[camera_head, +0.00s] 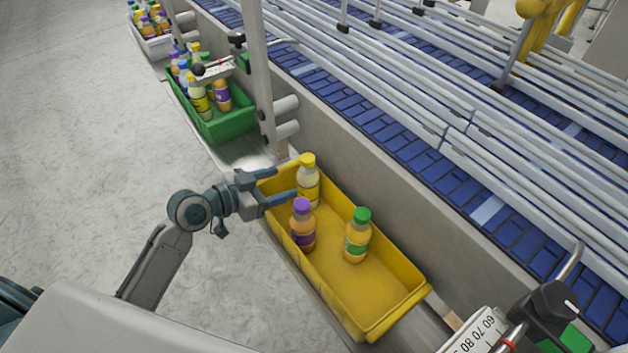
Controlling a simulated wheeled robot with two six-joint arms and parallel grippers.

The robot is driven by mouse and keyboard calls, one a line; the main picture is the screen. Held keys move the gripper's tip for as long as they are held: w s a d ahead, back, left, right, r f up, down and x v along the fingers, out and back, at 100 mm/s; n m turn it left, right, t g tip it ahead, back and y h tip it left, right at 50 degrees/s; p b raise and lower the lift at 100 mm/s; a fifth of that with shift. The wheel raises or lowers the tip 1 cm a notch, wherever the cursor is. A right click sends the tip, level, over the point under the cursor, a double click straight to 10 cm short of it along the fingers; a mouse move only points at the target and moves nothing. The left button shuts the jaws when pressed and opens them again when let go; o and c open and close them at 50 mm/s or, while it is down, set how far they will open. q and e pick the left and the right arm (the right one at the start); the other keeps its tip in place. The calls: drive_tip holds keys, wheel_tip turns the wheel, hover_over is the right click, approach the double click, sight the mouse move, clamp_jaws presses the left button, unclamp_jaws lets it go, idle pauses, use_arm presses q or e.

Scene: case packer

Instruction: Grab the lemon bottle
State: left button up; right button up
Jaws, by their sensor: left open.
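The lemon bottle, which I take to be the pale yellow one with a yellow cap (308,184), stands upright at the far end of the yellow crate (385,318). A purple-capped bottle (302,226) and a green-capped orange bottle (357,238) stand nearer in the same crate. My left gripper (284,185) is open over the crate's left far edge. Its fingers point right, toward the yellow-capped bottle, and look close to it. I cannot tell whether they touch it. My right gripper is not in view.
A green crate (232,127) full of bottles stands farther back, with a white crate (158,46) beyond it. A metal post (262,80) rises behind the yellow crate. The blue conveyor (400,150) with rails runs along the right. The crate's near end is empty.

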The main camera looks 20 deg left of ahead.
sight(298, 179)
use_arm(q)
drive_tip(key=x, duration=0.3)
drive_tip(key=shift+w+d+f, duration=0.1)
drive_tip(key=shift+w+d, duration=0.1)
drive_tip(key=shift+d, duration=0.05)
drive_tip(key=shift+w+d+f, duration=0.1)
drive_tip(key=shift+w, duration=0.05)
drive_tip(key=x, duration=0.2)
drive_tip(key=b+x, duration=0.1)
drive_tip(key=x, duration=0.1)
drive_tip(key=shift+w+d+f, duration=0.15)
drive_tip(key=shift+d+f, duration=0.1)
drive_tip(key=shift+f, duration=0.1)
drive_tip(key=shift+w+d+f, duration=0.1)
drive_tip(key=shift+w+d, duration=0.05)
drive_tip(key=shift+c, duration=0.7)
drive_tip(key=c, duration=0.7)
drive_tip(key=shift+c, duration=0.4)
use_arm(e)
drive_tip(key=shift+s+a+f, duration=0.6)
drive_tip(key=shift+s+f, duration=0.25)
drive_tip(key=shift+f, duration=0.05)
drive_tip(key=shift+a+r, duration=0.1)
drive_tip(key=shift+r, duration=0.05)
